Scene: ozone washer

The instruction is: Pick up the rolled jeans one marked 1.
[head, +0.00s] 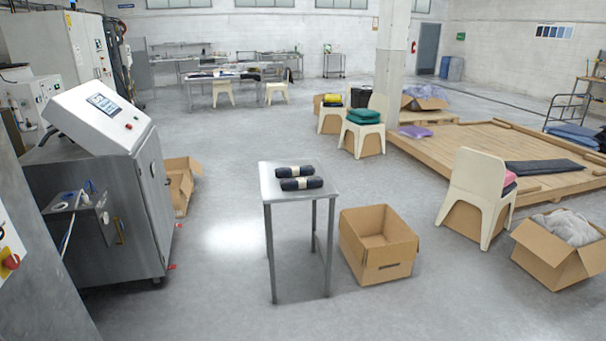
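Two dark rolled jeans lie side by side on a small grey metal table (290,192) in the middle of the head view. Each roll has a pale band around its middle. One is the rear roll (283,172) and the other is the front roll (313,183). Any number on the bands is too small to read, so I cannot tell which one is marked 1. Neither of my grippers shows in this view, and nothing is touching the rolls.
An open, empty cardboard box (378,246) stands on the floor right of the table. A grey machine (105,190) with a tilted screen stands at left. Another box (180,184) sits beside it. A wooden platform (500,150) and chair (476,190) are at right. Floor before the table is clear.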

